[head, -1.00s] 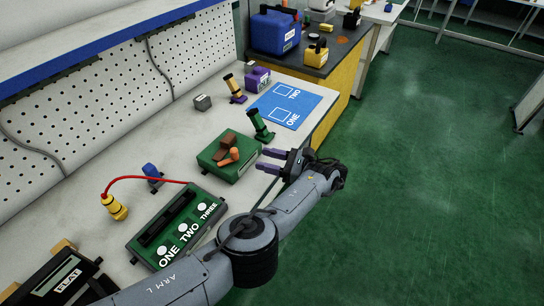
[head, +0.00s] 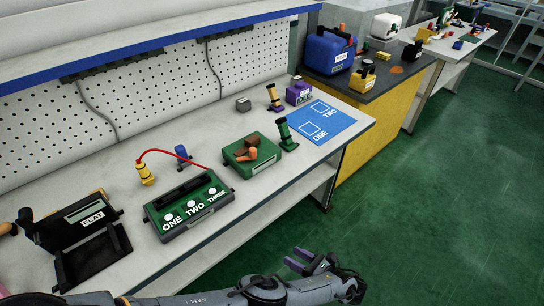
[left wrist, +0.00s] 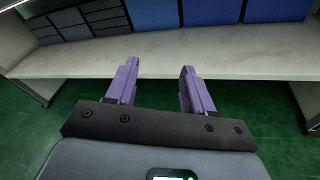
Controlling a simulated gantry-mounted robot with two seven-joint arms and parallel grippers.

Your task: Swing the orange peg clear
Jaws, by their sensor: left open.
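The orange peg (head: 245,155) lies on top of a green box (head: 268,158), against a brown block (head: 251,141). The peg looks roughly level, with its rounded end toward the bench front. My left gripper (head: 293,256) is open and empty, off the front of the bench and well apart from the peg. The left wrist view shows its two purple fingers (left wrist: 155,88) spread apart, facing a pale shelf edge; the peg is not in that view. My right gripper is not in view.
A green panel marked ONE, TWO, THREE (head: 188,228) sits left of the green box. A green post (head: 287,135) stands at its right, beside a blue mat (head: 340,118). A red cable (head: 175,153) arches behind the panel. A black FLAT case (head: 85,215) is far left.

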